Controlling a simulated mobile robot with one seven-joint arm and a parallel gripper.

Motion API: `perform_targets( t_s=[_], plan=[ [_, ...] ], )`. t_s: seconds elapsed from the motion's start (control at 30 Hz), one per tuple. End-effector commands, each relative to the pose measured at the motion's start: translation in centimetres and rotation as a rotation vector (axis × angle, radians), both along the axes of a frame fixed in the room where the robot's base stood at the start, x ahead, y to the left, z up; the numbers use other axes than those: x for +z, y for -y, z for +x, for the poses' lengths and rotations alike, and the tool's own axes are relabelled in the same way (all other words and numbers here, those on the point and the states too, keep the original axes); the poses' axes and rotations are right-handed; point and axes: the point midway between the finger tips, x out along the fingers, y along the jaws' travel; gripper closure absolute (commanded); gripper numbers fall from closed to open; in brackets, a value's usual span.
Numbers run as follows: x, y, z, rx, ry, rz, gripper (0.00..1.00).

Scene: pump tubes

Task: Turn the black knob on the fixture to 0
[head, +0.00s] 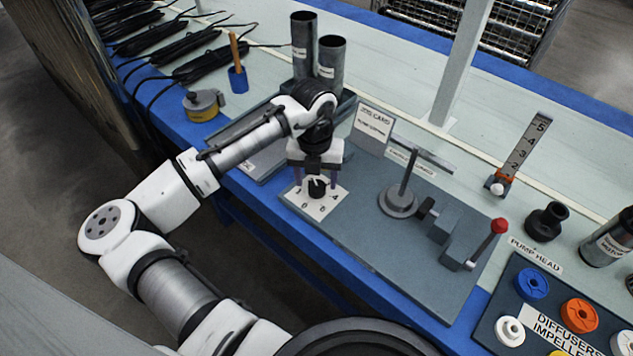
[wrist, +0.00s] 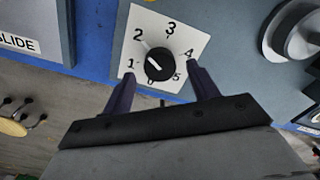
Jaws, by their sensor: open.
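The black knob (head: 317,188) sits on a white square dial plate (head: 330,204) at the left end of the grey fixture board (head: 355,235). In the wrist view the knob (wrist: 160,65) is at the upper middle, ringed by printed numbers 1 to 5 and a partly hidden character at the bottom. My gripper (head: 315,176) is over the dial, pointing down. It is open and empty; in the wrist view its fingers (wrist: 163,76) stand apart on either side of the knob's near side.
A T-handled post (head: 400,200) and a red-tipped lever (head: 498,227) stand on the board right of the dial. A label card (head: 373,127) and two dark tubes (head: 331,62) stand behind my gripper. A blue table edge runs in front.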

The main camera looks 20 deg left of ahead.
Motion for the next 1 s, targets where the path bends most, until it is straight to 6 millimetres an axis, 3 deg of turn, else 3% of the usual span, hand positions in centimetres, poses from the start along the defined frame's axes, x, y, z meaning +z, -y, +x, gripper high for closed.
perform_targets(
  t_s=[0.2,0.5,0.83,1.0],
  plan=[
    [-1.9,0.0,0.0,0.0,0.001,0.0,0.41],
    [-2.1,0.1,0.0,0.0,0.001,0.0,0.41],
    [-2.1,0.1,0.0,0.0,0.001,0.0,0.82],
    [-2.0,0.1,0.1,0.005,0.001,-0.001,0.85]
  ],
)
